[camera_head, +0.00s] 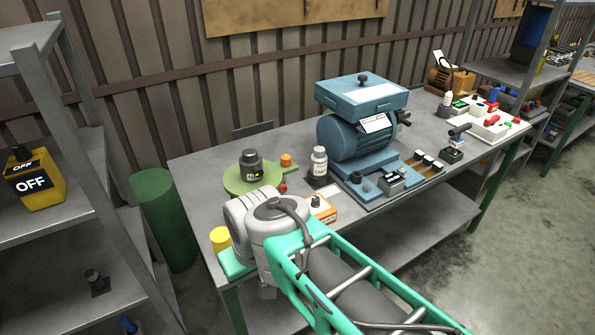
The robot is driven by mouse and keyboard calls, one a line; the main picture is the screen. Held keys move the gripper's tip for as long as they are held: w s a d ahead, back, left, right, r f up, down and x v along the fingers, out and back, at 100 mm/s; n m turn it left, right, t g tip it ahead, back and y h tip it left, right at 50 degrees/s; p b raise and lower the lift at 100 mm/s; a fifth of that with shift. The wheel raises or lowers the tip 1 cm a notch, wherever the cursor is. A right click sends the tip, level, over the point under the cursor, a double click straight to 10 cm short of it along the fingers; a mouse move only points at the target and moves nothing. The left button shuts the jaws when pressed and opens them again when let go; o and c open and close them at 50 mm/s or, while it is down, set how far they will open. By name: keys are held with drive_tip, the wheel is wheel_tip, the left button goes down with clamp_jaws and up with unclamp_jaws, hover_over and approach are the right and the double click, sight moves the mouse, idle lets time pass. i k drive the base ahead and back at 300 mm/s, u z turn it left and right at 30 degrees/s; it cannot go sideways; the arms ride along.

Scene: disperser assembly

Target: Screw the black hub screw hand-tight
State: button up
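A blue motor-like machine (350,138) with a flat blue box top (362,95) stands on the grey workbench. A black knob (364,78) sits upright on that top. Other small black knobs show on the blue base (357,177) and on an orange-and-white box (316,201). I cannot tell which of these, if any, is the black hub screw. A dark round part (251,165) sits on a green disc (240,183) with a handle. My arm, teal and grey, crosses the front of the bench. My gripper's fingers do not show.
A white-capped bottle (319,162) stands left of the machine. A yellow cylinder (220,239) is at the bench's near left corner. Small parts line the machine's right side, and a white tray (491,128) lies farther right. A metal shelf (60,215) and green drum (163,215) stand left.

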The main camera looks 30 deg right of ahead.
sight(258, 171)
drive_tip(key=z, duration=0.25)
drive_tip(key=k, duration=0.65)
drive_tip(key=u, duration=1.15)
drive_tip(key=i, duration=0.5)
drive_tip(key=u, duration=0.05)
